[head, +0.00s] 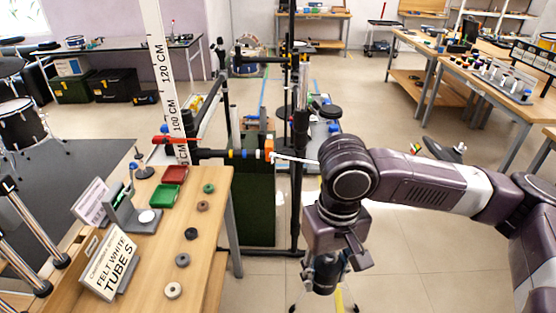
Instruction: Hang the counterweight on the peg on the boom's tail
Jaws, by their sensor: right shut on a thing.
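My right gripper (326,268) points down at the centre bottom, below my wrist. It is shut on a dark, cylinder-like thing that I take for the counterweight; the gripper hides much of it, and its outline is hard to separate from thin stand legs below. A horizontal dark bar with blue, yellow and orange bands (245,154), which looks like the boom, runs from the workbench's far end toward my wrist. A thin white rod (293,159) continues from its right end and stops close to my wrist. I cannot make out the peg. My left gripper is not in view.
A wooden workbench (213,240) at left carries a red tray (175,174), a green tray (166,196), several coloured rings and a "FELT WHITE TUBES" sign (110,262). A dark upright post (298,130) stands just left of my wrist. Floor at lower right is clear.

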